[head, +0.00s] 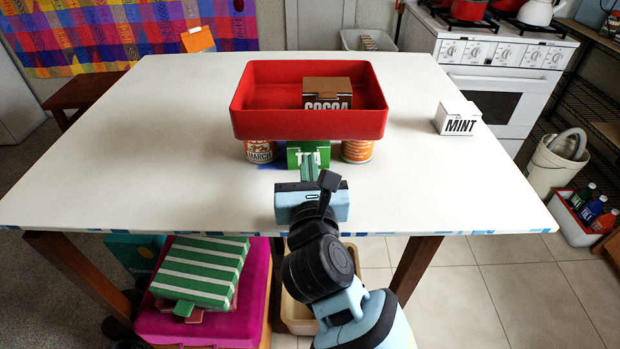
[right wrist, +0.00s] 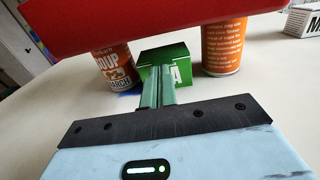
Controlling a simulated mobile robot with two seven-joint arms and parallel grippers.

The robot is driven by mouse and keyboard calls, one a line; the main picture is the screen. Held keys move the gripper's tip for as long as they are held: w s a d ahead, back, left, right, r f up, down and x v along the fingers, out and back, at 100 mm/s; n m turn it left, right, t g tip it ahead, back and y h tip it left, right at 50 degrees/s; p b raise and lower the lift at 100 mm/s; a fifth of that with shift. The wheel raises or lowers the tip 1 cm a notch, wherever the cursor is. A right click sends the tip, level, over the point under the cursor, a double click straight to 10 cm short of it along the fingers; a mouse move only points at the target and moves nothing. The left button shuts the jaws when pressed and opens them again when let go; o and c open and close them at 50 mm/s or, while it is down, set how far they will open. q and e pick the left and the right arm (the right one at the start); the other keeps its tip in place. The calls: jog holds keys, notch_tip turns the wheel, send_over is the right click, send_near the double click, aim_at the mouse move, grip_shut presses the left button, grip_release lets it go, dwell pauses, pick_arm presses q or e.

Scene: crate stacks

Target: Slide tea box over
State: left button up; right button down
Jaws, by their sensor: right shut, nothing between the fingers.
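The green tea box (head: 308,148) stands on the white table under the red crate, between two cans. In the right wrist view the tea box (right wrist: 165,65) shows a green face with part of a white letter. My right gripper (head: 309,170) is shut and empty, its fingers pointing at the front of the box. In the right wrist view the fingertips (right wrist: 157,76) overlap the box's lower front; I cannot tell whether they touch it. The crate hides the rear of the box. My left gripper is not in view.
The red crate (head: 310,124) rests over a soup can (head: 261,152) and an orange can (head: 357,151), holding a cocoa box (head: 327,93). A blue patch (head: 265,161) lies beneath. A mint box (head: 457,118) stands right.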

jog(key=s, duration=0.6)
jog(key=shift+s+d, duration=0.2)
jog(key=shift+s, duration=0.5)
